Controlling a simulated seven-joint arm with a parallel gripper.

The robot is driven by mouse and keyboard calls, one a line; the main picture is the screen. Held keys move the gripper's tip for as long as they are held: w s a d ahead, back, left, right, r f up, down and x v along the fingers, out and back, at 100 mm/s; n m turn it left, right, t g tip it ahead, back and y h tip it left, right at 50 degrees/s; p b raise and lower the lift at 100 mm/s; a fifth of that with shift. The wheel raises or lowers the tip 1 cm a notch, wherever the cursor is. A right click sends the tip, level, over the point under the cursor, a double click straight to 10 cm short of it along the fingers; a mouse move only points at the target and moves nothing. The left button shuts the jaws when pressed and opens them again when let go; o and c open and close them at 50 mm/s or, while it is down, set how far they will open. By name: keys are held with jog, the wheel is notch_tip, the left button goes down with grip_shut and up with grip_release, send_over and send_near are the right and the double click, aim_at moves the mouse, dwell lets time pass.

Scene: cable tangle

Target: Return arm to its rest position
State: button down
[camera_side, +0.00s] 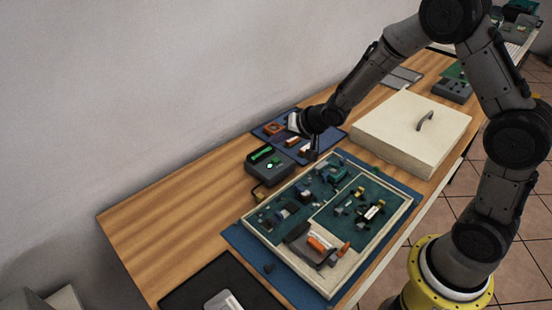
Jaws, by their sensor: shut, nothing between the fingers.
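My gripper (312,152) is at the end of my arm, which reaches from the right over the back of the wooden table. Part of the blue mat is hidden behind my wrist.
A dark grey box (257,176) with a green part on top stands left of my gripper. A cream box with a handle (395,134) is to the right. A black mat (190,294) lies at the front left. The left of the wooden table (165,222) is clear.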

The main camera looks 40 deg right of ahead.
jog(key=shift+r, duration=0.45)
notch_tip(320, 180, up, 12)
jog(key=t, duration=0.2)
jog(key=s+r+h, duration=0.1)
jog(key=s+r, duration=0.9)
jog(key=s+f+n+g, duration=0.2)
jog(key=s+f+n, duration=0.1)
jog(key=s, duration=0.9)
jog(key=s+f+n+g, duration=0.3)
jog(key=s+f+n, duration=0.1)
jog(key=s, duration=0.7)
jog(key=shift+s+a+n+g, duration=0.15)
jog(key=shift+s+n+g, duration=0.15)
jog(key=shift+s+n, duration=0.1)
